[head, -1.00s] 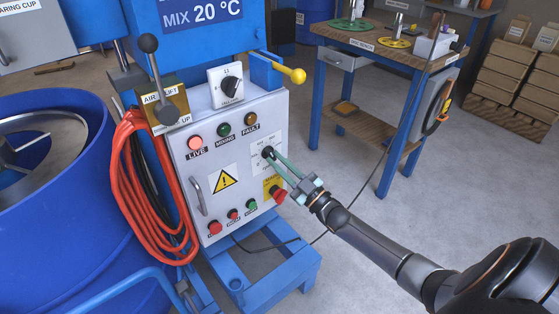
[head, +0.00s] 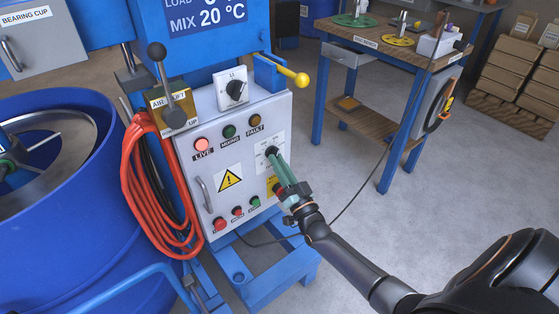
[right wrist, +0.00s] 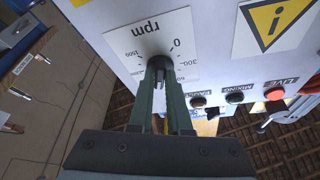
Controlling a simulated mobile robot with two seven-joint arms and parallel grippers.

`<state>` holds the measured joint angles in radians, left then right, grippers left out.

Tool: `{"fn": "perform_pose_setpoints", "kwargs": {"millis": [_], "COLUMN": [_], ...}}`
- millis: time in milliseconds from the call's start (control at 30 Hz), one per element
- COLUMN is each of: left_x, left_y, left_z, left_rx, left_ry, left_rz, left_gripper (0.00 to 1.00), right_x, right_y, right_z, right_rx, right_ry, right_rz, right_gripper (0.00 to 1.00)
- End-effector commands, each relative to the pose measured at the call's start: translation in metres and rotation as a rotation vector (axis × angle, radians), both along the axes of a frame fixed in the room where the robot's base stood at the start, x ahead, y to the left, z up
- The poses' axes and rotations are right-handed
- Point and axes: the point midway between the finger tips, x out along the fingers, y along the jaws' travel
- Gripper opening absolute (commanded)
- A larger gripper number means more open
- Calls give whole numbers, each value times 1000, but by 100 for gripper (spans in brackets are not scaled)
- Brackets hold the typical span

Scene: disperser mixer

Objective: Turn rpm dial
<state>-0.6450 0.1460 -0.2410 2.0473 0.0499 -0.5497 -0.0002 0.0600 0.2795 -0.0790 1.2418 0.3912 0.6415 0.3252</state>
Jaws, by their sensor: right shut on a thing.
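The rpm dial (head: 271,151) is a small black knob on a white scale plate, on the right side of the grey control panel (head: 215,172). My right gripper (head: 274,157) reaches it from the lower right, its green fingers shut on the knob. In the right wrist view the dial (right wrist: 158,63) sits between the fingertips (right wrist: 159,72). The scale plate (right wrist: 133,47) reads "rpm", with 0, 300 and 1500 among the marks. The fingers hide part of the knob and scale, so I cannot tell its exact setting. My left gripper is out of view.
A red button on a yellow plate (head: 271,184) is partly behind my right gripper. The blue drum (head: 60,215) is at left, a workbench (head: 385,50) at upper right.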

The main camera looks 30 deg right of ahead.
Motion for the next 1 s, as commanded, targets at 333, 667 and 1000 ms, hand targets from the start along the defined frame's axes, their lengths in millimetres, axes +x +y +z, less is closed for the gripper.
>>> {"fn": "perform_pose_setpoints", "kwargs": {"millis": [333,667,1000], "left_x": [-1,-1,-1], "left_y": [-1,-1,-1], "left_z": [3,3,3], "left_rx": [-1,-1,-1], "left_ry": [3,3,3], "left_rz": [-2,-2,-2], "left_gripper": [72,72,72], "right_x": [0,0,0], "right_y": [1,0,1], "right_z": [0,0,0], "right_rx": [75,77,76], "right_ry": [7,6,6], "right_rz": [-1,0,0], "right_gripper": [0,0,46]}}
